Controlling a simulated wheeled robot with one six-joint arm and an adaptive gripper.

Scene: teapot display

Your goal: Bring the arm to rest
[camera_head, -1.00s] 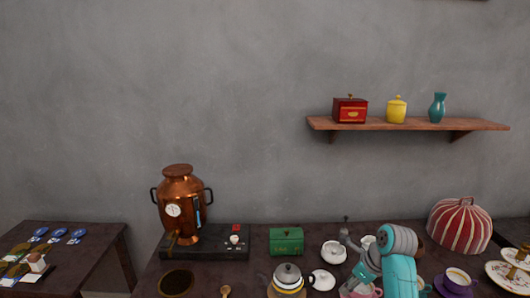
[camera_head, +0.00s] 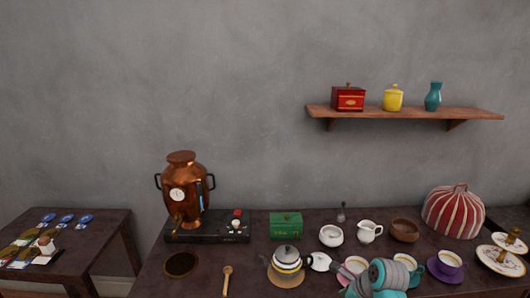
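My arm, grey and teal (camera_head: 388,277), shows low at the bottom right, in front of the cups. Its end is folded low among its own links, and I cannot make out the fingers or whether they are open or shut. A pink cup (camera_head: 356,264) is partly hidden just behind my arm. No held thing is visible.
A copper urn (camera_head: 184,195) is left.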

